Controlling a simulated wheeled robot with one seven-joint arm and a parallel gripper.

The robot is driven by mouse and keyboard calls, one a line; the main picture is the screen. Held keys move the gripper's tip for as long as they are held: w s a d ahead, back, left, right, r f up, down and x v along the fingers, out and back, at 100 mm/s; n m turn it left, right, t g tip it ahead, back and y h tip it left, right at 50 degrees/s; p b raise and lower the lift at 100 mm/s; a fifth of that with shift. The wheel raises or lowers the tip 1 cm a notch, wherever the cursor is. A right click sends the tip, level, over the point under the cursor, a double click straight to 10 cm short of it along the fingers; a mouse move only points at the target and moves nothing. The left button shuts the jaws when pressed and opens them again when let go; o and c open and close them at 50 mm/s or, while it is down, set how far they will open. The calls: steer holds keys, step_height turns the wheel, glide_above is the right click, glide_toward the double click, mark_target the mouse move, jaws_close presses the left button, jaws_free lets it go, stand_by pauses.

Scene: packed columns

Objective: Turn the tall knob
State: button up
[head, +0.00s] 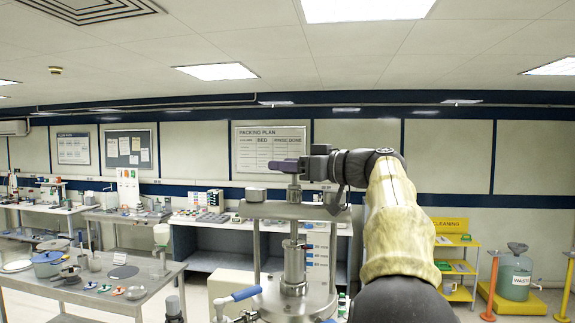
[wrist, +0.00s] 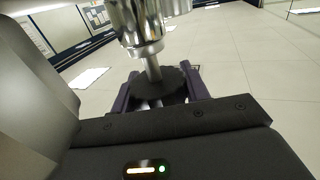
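The tall knob stands on top of the tall metal post of the column rig (head: 294,256) in the head view, where my gripper (head: 290,166) hides most of it. In the wrist view, the knob (wrist: 158,84) is a dark disc on a thin metal rod that leads into a shiny cylinder. My gripper (wrist: 160,92) has one purple finger on each side of this disc. The fingers stand apart with the disc between them. I cannot tell whether both press on its edge.
A shorter grey knob (head: 255,194) sits on the rig's crossbar (head: 275,211), left of the post. A blue-handled lever (head: 240,294) sticks out lower down. A metal table (head: 160,277) with a blue pot (head: 48,264) is at the left. A yellow cleaning shelf (head: 452,242) stands at the right.

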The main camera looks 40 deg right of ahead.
steer(key=shift+c, duration=1)
steer(key=shift+f+m+h+b, duration=0.1)
steer(key=shift+m+h+b, duration=0.4)
steer(key=shift+b, duration=0.5)
steer(key=shift+t+h+b, duration=0.3)
steer(key=shift+h+b, duration=0.1)
steer(key=shift+b, duration=0.05)
steer(key=m+h+b, duration=0.2)
steer(key=h+b, duration=0.1)
steer(key=shift+t, duration=0.3)
steer(key=m+h, duration=0.1)
steer(key=m+h+b, duration=0.1)
steer(key=h, duration=0.1)
steer(key=m+h+b, duration=0.1)
steer(key=h, duration=0.1)
steer(key=shift+w+d+r, duration=0.1)
steer(key=shift+d+r, duration=0.15)
steer(key=shift+d+r+m+g+h+p, duration=0.1)
steer(key=shift+m+g+h+p, duration=0.3)
steer(key=shift+m+h, duration=0.4)
steer(key=shift+d+r+m+g+h+p, duration=0.1)
steer(key=shift+m+g+h+p, duration=0.25)
steer(key=shift+m+h, duration=0.45)
steer(key=shift+s+d+f+m+g+h+p, duration=0.1)
steer(key=shift+m+g+h+p, duration=0.35)
steer(key=shift+h+p, duration=0.45)
steer(key=shift+s+d+f+m+g+h+p, duration=0.1)
steer(key=shift+m+g+h+p, duration=0.3)
steer(key=shift+h+p, duration=0.5)
